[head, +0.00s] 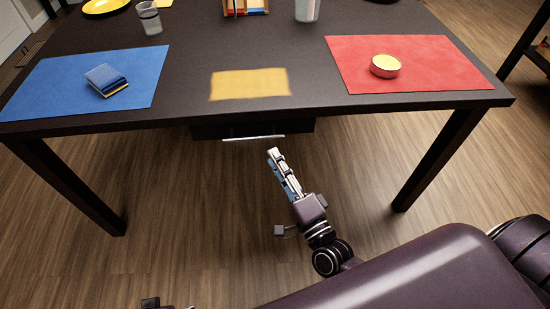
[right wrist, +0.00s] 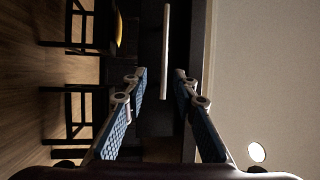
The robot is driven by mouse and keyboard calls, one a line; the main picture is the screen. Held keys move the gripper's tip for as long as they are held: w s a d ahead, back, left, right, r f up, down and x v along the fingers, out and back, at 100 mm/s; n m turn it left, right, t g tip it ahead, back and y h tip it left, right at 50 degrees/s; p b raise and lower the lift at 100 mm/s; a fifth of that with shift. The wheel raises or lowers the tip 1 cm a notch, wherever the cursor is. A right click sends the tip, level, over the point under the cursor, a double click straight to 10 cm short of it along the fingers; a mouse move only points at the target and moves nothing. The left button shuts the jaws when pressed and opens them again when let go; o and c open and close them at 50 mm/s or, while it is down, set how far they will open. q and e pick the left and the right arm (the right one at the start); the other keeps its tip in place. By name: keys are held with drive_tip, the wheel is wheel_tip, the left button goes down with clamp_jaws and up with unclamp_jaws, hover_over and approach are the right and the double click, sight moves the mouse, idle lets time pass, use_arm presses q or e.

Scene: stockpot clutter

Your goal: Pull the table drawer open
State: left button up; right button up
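The dark table drawer (head: 300,127) sits under the middle of the table's front edge and looks shut. Its pale bar handle (head: 253,138) runs along its front; in the right wrist view the handle (right wrist: 165,52) stands upright in the picture, lined up between the fingertips. My right gripper (head: 273,153) is just in front of the drawer, slightly right of the handle's middle. In the right wrist view the right gripper (right wrist: 159,76) is open and empty, with its two fingers apart. The handle seems just ahead of the tips.
The dark table (head: 190,95) carries a blue mat (head: 45,85) with a blue block-like item (head: 105,79), a yellow mat (head: 250,84), and a red mat (head: 440,65) with a round tin (head: 385,66). Table legs stand either side; the floor between them is clear.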

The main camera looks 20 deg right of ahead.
drive_tip(key=v, duration=1.1)
